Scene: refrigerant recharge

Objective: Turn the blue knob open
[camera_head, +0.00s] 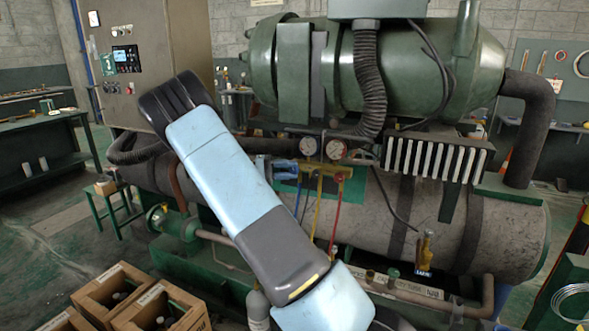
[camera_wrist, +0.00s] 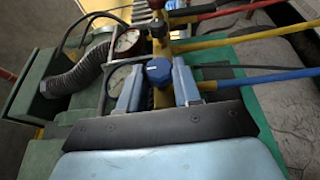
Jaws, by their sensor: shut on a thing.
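The blue knob (camera_wrist: 158,70) sits on the brass-yellow manifold, between the two light-blue fingers of my gripper (camera_wrist: 158,88) in the wrist view. The gripper is shut on the knob, with one finger on each side. In the head view my gripper (camera_head: 285,168) shows small and partly hidden behind my arm, at the left end of the manifold (camera_head: 327,169). I cannot make out the knob there. Two round gauges (camera_head: 322,148) stand just above the manifold.
Blue, yellow and red hoses (camera_head: 333,215) hang from the manifold. A corrugated dark conduit (camera_head: 369,70) and a large green compressor (camera_head: 430,65) are above. A grey tank (camera_head: 480,235) lies behind. Cardboard boxes (camera_head: 112,285) stand at the lower left.

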